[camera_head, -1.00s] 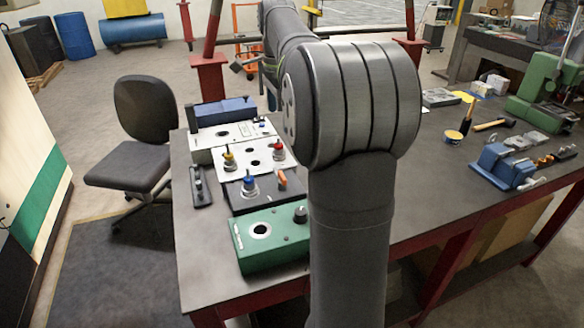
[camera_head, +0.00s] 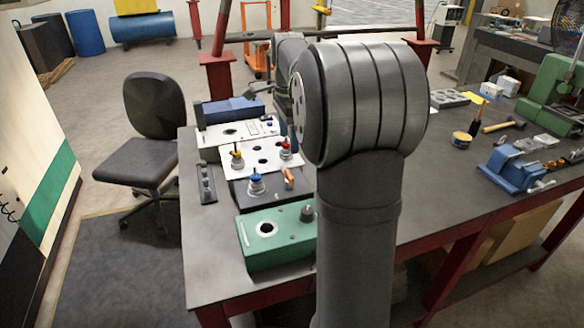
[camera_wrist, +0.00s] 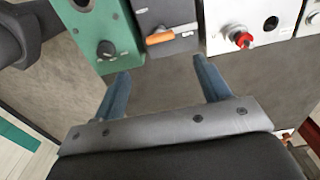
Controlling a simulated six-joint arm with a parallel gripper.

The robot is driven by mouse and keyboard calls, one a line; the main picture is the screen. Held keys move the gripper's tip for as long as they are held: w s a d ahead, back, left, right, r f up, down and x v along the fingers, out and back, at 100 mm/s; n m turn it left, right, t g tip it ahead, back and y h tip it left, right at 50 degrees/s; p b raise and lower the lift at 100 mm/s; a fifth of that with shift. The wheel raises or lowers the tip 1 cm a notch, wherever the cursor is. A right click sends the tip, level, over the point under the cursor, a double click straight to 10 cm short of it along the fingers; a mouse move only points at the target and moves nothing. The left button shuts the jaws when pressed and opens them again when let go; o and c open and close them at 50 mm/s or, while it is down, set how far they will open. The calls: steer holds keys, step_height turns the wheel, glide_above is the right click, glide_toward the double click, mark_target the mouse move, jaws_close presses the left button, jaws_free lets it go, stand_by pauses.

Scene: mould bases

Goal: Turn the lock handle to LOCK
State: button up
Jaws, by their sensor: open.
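An orange handle (camera_wrist: 160,38) sits on the face of a dark grey box (camera_wrist: 170,14) in the wrist view. It also shows in the head view (camera_head: 289,178), near the right end of the dark box (camera_head: 268,197). I take it as the lock handle; no LOCK mark can be read. My gripper (camera_wrist: 160,70) is open and empty. In the wrist view its two fingers point toward the dark box, with the handle beyond the tips and roughly between them, apart from both. In the head view my arm hides the gripper.
A green box (camera_head: 275,237) with a black knob (camera_head: 307,213) adjoins the dark box. A white panel (camera_head: 262,158) with yellow and red knobs lies on its other side. Bare table lies in front of the boxes in the wrist view.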

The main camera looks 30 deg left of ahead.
mark_target(289, 174)
step_height(289, 174, down, 11)
steer(key=shift+f, duration=0.1)
stand_by(0.3)
steer(key=c, duration=1)
